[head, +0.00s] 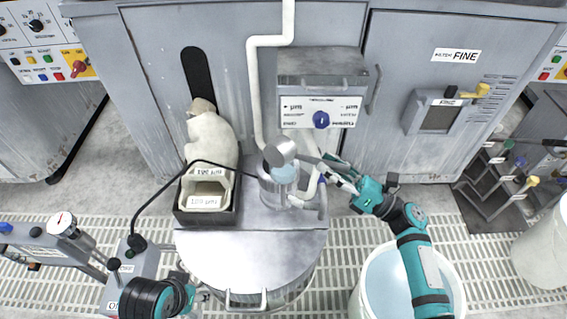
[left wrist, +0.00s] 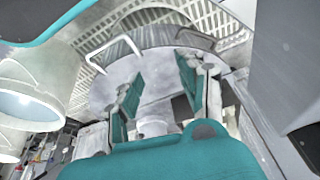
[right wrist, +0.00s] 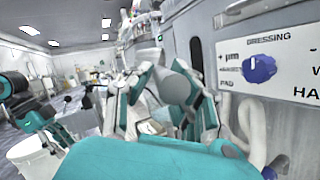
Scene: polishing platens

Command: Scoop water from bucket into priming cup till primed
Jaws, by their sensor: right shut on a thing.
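The scoop's grey bowl also shows in the right wrist view (right wrist: 175,82), beyond the fingers. The white bucket (head: 453,268) holds pale blue water, partly hidden under my right forearm. My left gripper (left wrist: 156,95) is open and empty above the round housing's front.
Another white bin (head: 540,250) stands far right. Open grating floor (head: 340,235) lies in front.

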